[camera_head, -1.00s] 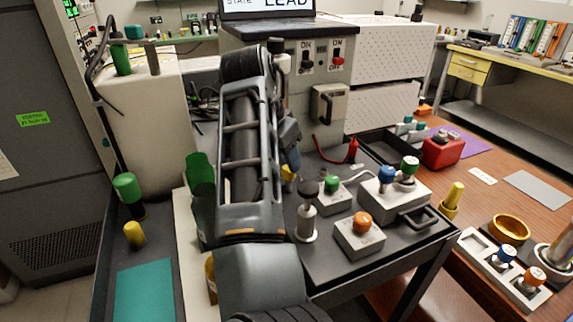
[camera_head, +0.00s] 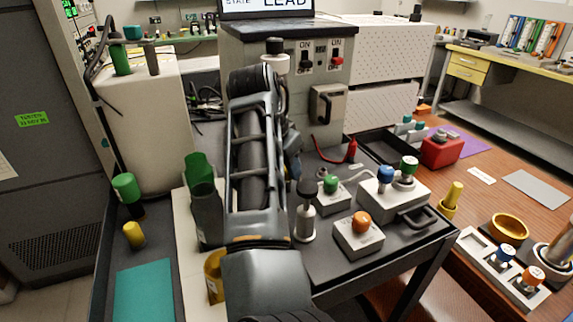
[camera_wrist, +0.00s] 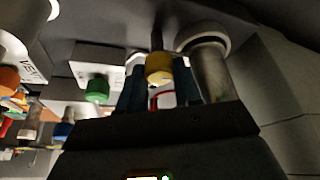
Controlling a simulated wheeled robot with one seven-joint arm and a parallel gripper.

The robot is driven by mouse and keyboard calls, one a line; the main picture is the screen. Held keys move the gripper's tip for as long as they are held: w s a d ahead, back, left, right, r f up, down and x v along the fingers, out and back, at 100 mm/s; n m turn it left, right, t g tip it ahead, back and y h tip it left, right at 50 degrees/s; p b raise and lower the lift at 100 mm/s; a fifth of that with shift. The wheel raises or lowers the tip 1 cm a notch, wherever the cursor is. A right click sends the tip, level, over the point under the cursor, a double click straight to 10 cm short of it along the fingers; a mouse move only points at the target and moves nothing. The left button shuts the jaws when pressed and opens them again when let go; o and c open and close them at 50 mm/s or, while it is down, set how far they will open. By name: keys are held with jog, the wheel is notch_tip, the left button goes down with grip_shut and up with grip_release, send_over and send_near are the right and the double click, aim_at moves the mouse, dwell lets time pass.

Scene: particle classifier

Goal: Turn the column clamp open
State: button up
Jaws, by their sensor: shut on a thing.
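In the wrist view, a yellow knob (camera_wrist: 159,68) on a dark stem sits between my two dark blue fingers. I take it to be the column clamp's handle. My gripper (camera_wrist: 160,80) is shut on this knob. A metallic column (camera_wrist: 213,72) with a pale collar stands just right of the fingers. How far the clamp is turned cannot be told. In the head view my arm covers the clamp and most of the column, and my fingertips are hidden behind it.
A green-knobbed box (camera_head: 331,196), an orange-knobbed box (camera_head: 358,238) and a black-topped post (camera_head: 306,215) stand close right of my arm. A green bottle (camera_head: 203,190) stands close left. A cabinet with switches (camera_head: 318,90) rises behind.

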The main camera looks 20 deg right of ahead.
jog(key=shift+s+r+n+p, duration=0.1)
jog(key=shift+n+p, duration=0.2)
jog(key=shift+p, duration=0.25)
jog(key=shift+d+r+n+t+p, duration=0.1)
jog(key=shift+n+t+p, duration=0.3)
jog(key=shift+n+p, duration=0.3)
jog(key=n+y+p, duration=0.1)
jog(key=n+p, duration=0.1)
jog(key=p, duration=0.1)
jog(key=shift+r, duration=0.1)
jog(key=n+y+p, duration=0.1)
jog(key=n+p, duration=0.2)
jog(key=n+t+p, duration=0.1)
jog(key=n+p, duration=0.1)
jog(key=p, duration=0.1)
jog(key=shift+s+d+n+y, duration=0.1)
jog(key=shift+d+n+y, duration=0.05)
jog(key=shift+n+y, duration=0.25)
jog(key=n, duration=0.1)
jog(key=n+y+p, duration=0.1)
jog(key=n, duration=0.1)
jog(key=n+p, duration=0.1)
jog(key=shift+d+f+t+y, duration=0.1)
jog(key=shift+f+t+y, duration=0.2)
jog(key=shift+y, duration=0.1)
jog(key=shift+n+y, duration=0.7)
jog(key=shift+n, duration=1.4)
jog(key=o, duration=0.8)
jog(key=shift+c, duration=0.2)
